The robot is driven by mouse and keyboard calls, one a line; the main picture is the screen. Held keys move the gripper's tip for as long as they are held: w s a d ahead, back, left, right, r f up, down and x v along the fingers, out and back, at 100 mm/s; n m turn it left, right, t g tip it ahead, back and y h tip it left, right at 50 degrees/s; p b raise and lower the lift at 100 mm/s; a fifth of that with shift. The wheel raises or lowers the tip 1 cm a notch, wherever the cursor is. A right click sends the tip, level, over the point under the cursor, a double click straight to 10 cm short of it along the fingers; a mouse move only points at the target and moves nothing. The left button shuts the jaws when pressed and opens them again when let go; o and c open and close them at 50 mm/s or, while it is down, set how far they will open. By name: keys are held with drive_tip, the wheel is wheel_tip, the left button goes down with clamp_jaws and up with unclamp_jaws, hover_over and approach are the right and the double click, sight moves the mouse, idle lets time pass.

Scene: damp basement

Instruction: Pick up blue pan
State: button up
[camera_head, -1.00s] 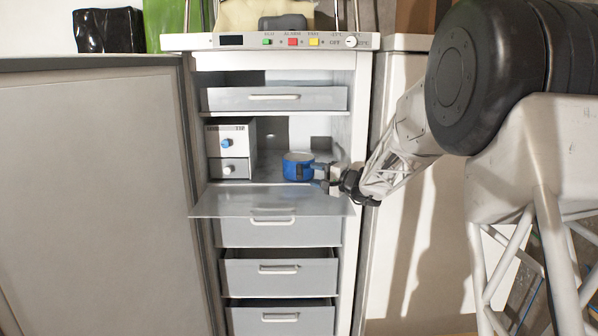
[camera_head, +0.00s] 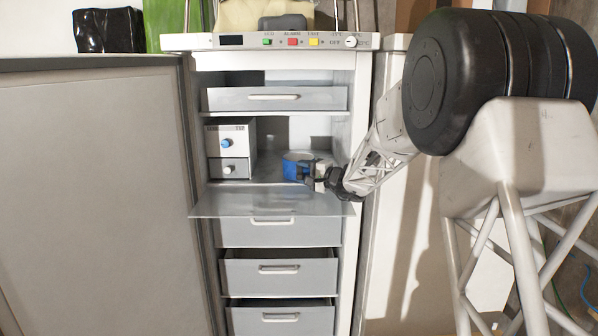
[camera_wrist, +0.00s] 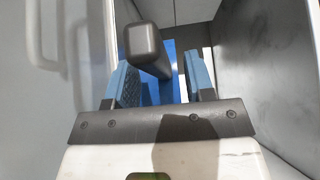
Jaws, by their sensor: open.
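The blue pan (camera_head: 295,165) sits on the open middle shelf of a tall freezer in the head view. My gripper (camera_head: 318,176) reaches in from the right and hides the pan's right side. In the wrist view, my gripper (camera_wrist: 160,80) is open, with a blue-padded finger on each side. A dark grey bar with a rounded end, which looks like the pan's handle (camera_wrist: 147,45), points toward the camera between the fingers. Blue pan body (camera_wrist: 169,58) shows behind it. A gap shows on the right of the handle; contact on the left cannot be told.
A small two-drawer box (camera_head: 229,150) stands left of the pan. A flap (camera_head: 225,203) sticks out at the shelf's front edge. The freezer door (camera_head: 95,190) is open at left. A drawer (camera_head: 272,99) is above; several are below. The shelf's right wall (camera_wrist: 268,75) is close to my gripper.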

drive_tip(key=shift+x, duration=0.95)
drive_tip(key=shift+c, duration=0.5)
clamp_jaws()
